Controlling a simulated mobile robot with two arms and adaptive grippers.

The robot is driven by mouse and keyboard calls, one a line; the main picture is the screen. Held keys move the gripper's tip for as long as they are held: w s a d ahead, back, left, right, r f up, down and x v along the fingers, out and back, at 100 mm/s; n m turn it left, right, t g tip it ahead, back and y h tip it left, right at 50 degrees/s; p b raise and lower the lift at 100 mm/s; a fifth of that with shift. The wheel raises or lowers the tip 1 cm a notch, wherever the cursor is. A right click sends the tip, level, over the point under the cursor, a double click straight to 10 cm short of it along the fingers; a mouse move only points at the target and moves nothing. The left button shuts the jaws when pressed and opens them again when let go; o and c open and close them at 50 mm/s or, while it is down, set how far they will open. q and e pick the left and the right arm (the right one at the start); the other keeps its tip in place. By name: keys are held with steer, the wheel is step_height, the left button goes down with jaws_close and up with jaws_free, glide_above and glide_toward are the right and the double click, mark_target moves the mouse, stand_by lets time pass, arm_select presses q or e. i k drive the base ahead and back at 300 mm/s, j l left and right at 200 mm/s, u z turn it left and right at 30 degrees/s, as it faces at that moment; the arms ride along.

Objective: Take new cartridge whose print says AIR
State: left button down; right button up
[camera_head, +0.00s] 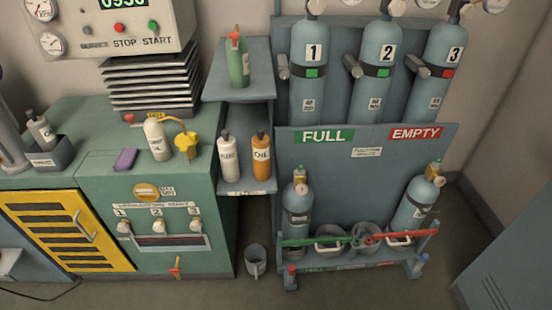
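No print reading AIR can be made out; several small labels are too small to read. A white bottle with a dark cap (229,157) stands on the middle shelf beside an orange bottle (261,158) that seems to read OIL. A green bottle with a red top (237,64) stands on the top shelf. A pale cartridge (158,139) stands on the green cabinet, near a yellow fitting (186,143) with a hose. A grey-white bottle (41,130) stands in a dark tray (60,156) at the far left. Neither of my grippers is in view.
A purple block (125,159) lies on the green cabinet (92,150). Large cylinders numbered 1, 2 and 3 (312,80) stand in a rack at the right, with two smaller cylinders (297,212) below. A bucket (256,262) stands on the floor, which is open in front.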

mark_target(228, 152)
steer(key=j, duration=0.55)
steer(key=z, duration=0.2)
steer(key=i+j+z, duration=0.15)
steer(key=j+z, duration=0.3)
steer(key=j, duration=0.15)
steer(key=j+z, duration=0.4)
steer(key=j, duration=0.2)
steer(key=i, duration=0.05)
